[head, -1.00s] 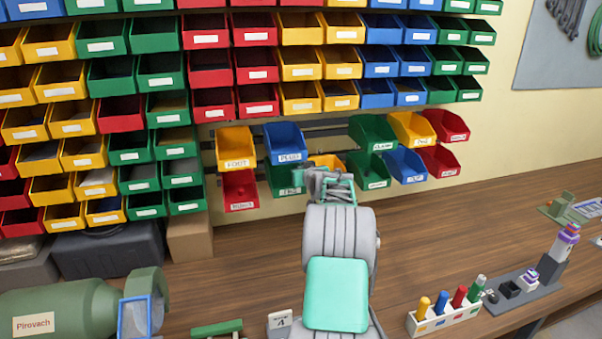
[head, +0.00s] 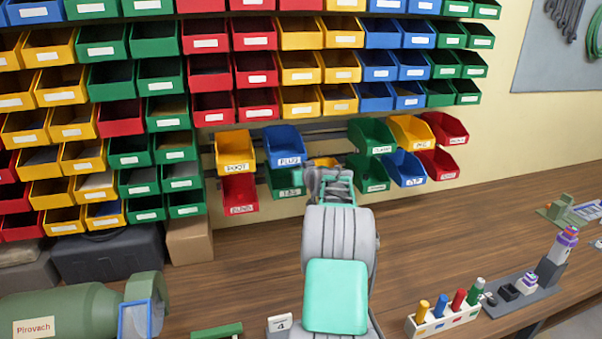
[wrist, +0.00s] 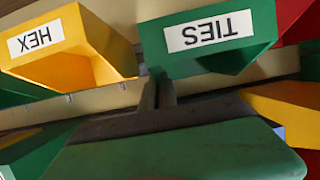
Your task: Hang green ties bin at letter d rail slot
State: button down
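The green ties bin (head: 284,181) hangs on the lower rail, below the blue plug bin. In the wrist view, the ties bin (wrist: 217,40) appears upside down at the top, its white label facing me. My gripper (head: 335,175) is in front of the lower rail, just right of the bin in the head view. In the wrist view, the fingers (wrist: 158,92) reach the bin's near left edge, close together. I cannot tell whether they grip its wall or stand just beside it. No letter d can be read on the rails (head: 325,133).
A yellow HEX bin (wrist: 75,50) is beside the ties bin, partly behind my gripper in the head view. The blue plug bin (head: 284,150) hangs above. A green bin (head: 371,137) is further right. The upper rail between those two is bare.

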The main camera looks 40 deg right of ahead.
jog(key=shift+f+b, duration=0.5)
jog(key=shift+b, duration=0.3)
jog(key=shift+f+b, duration=0.45)
jog(key=shift+b, duration=0.2)
jog(key=shift+f+t+b, duration=0.3)
jog(key=shift+f+b, duration=0.25)
jog(key=shift+b, duration=1.4)
jog(key=shift+r, duration=0.1)
jog(key=c, duration=1.6)
grip_release()
jog(key=shift+o, duration=0.2)
jog(key=shift+s, duration=0.15)
